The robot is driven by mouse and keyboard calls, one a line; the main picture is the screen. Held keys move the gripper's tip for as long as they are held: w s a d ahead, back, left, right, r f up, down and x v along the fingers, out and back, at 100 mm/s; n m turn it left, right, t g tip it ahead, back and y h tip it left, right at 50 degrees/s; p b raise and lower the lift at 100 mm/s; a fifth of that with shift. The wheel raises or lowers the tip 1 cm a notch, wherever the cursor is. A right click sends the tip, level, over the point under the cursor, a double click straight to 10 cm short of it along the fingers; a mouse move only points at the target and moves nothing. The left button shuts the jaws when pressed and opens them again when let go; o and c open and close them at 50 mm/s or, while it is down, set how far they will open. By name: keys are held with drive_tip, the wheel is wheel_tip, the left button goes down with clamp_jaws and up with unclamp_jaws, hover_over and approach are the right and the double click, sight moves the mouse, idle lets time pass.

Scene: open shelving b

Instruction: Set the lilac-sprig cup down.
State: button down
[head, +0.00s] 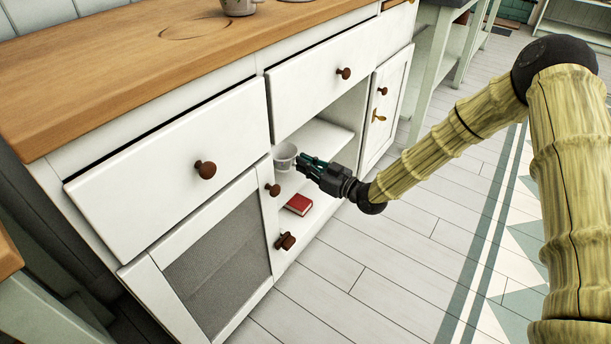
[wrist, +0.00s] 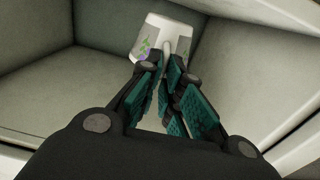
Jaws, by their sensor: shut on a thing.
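The lilac-sprig cup (head: 285,155) is white, and in the wrist view (wrist: 153,38) green and lilac sprigs show on its side. My gripper (head: 301,162) reaches into the cabinet's open compartment from the right, its teal-padded fingers shut on the cup at its near side. In the wrist view the fingertips (wrist: 167,68) meet at the cup's handle. The cup is in the open compartment, near the left end of the shelf board (head: 322,139). I cannot tell whether its base touches a surface.
A red book (head: 298,204) lies on the lower board of the compartment, below the cup. A drawer (head: 325,75) is above the opening, and a mesh-panelled door (head: 222,245) is to the left. The shelf board right of the cup looks clear. Another cup (head: 238,6) stands on the wooden countertop (head: 120,60).

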sight(293, 165)
drive_tip(key=shift+f+b, duration=0.65)
drive_tip(key=shift+f, duration=1)
drive_tip(key=shift+f, duration=0.15)
drive_tip(key=c, duration=1.6)
unclamp_jaws()
drive_tip(key=shift+s+d+r, duration=0.1)
drive_tip(key=shift+d+r, duration=0.05)
drive_tip(key=shift+r, duration=0.05)
drive_tip(key=p+v, duration=0.3)
drive_tip(key=v, duration=0.8)
drive_tip(key=shift+s+d+p, duration=0.2)
drive_tip(key=shift+d+p, duration=0.1)
drive_tip(key=shift+p, duration=0.1)
drive_tip(key=shift+f, duration=0.1)
